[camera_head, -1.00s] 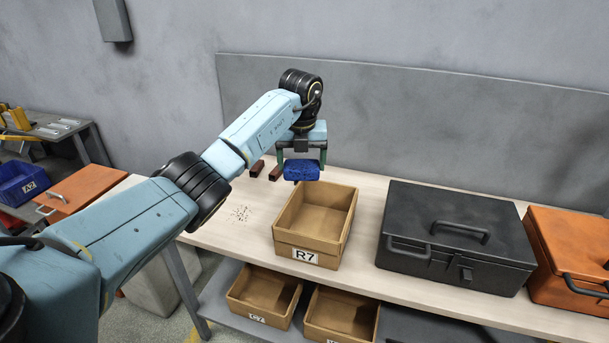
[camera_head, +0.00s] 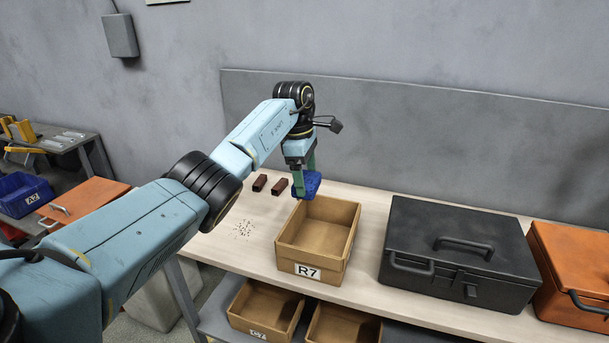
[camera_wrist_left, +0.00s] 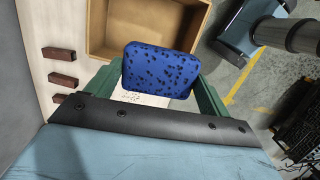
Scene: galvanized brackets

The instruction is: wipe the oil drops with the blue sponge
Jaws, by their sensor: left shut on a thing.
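The blue sponge (camera_head: 311,186) is held by my left gripper (camera_head: 306,180) above the back left edge of the R7 box. In the left wrist view the speckled sponge (camera_wrist_left: 162,70) sits between the two green fingers, which are shut on it. The oil drops (camera_head: 243,230) are a patch of small dark specks on the pale bench, left of the box. In the left wrist view some drops (camera_wrist_left: 130,97) show just below the sponge; the sponge may hide others. My right gripper is in neither view.
The open R7 box (camera_head: 321,272) stands right of the drops. Reddish-brown blocks (camera_head: 279,187) lie behind them; the wrist view shows three. A black toolbox (camera_head: 420,225) and an orange case (camera_head: 575,260) are farther right. The bench (camera_head: 215,245) around the drops is clear.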

